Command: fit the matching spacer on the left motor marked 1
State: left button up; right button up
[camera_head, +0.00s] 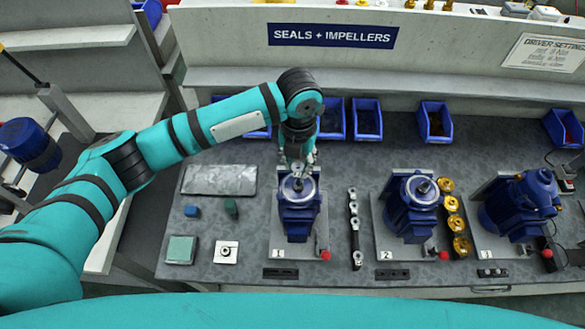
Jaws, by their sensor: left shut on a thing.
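The left motor (298,217) is blue, with a pale round top face, and stands on a grey plate marked 1. My left gripper (298,164) reaches down over the back of that top face, shut on a small silvery piece that looks like a spacer. The piece is mostly hidden by the fingers, and I cannot tell whether it touches the motor's shaft. A dark upright strip (354,243) with several silvery rings, which look like spacers, stands right of this motor. My right gripper is not in view.
Motor 2 (410,212), with gold impellers (460,246) beside it, and another blue motor (520,208) stand to the right. Blue bins (367,120) line the back. A white square (226,253) with a ring and a green box (181,250) lie at front left.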

aim_at(299, 183)
pick_arm(q)
jog(key=shift+d+f, duration=0.2)
jog(key=shift+f, duration=0.1)
jog(key=shift+d+f+b, duration=0.2)
jog(key=shift+f+b, duration=0.85)
jog(key=shift+b, duration=0.15)
jog(key=shift+a+f+b, duration=0.2)
jog(key=shift+f+b, duration=1)
jog(key=shift+f, duration=0.65)
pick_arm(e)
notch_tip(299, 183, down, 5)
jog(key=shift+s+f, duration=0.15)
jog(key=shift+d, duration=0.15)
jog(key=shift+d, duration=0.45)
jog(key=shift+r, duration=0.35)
